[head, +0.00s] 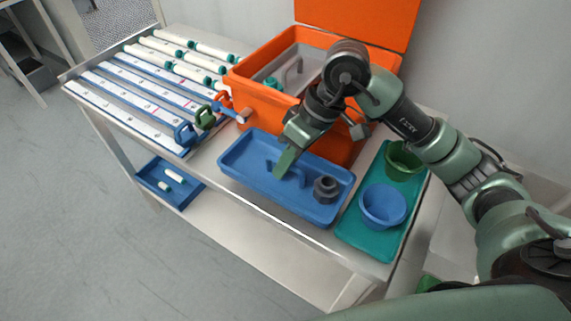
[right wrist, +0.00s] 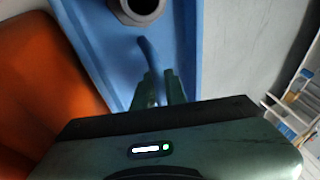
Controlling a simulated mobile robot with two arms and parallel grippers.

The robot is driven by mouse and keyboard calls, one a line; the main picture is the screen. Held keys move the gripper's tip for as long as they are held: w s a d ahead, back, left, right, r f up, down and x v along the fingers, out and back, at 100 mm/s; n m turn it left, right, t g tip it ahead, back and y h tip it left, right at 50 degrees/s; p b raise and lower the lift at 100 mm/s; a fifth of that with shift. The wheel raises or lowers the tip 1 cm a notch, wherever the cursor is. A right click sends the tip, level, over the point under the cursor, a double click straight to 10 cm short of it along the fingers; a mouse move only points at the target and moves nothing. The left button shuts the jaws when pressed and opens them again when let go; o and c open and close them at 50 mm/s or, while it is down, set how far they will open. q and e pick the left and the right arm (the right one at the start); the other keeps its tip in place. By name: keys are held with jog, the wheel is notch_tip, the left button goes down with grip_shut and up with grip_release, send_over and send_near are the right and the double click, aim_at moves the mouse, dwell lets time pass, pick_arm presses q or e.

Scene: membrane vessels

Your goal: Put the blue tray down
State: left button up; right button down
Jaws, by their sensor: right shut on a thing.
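The blue tray (head: 237,158) is a long shallow tray with an upright handle in its middle. It is in front of the orange box, near the front edge of the table (head: 212,152). I cannot tell whether its underside touches the table. A dark grey ring-shaped part (head: 326,189) stands in its right end. My right gripper (head: 284,168) points down into the tray and is shut on its handle. In the right wrist view the fingers (right wrist: 160,88) close around the blue handle (right wrist: 149,54), with the ring part beyond (right wrist: 140,10). My left gripper is not in view.
The open orange box (head: 255,88) stands close behind the tray. A teal mat (head: 352,228) with a blue bowl (head: 383,207) and a green bowl (head: 404,160) is just right. White membrane vessels and colored clamps (head: 185,133) lie left. A lower blue tray (head: 157,190) sits below.

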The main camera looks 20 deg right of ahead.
jog(key=shift+f, duration=0.6)
jog(key=shift+f+b, duration=0.6)
jog(key=shift+b, duration=0.6)
jog(key=c, duration=1.5)
grip_release()
jog(key=shift+o, duration=0.2)
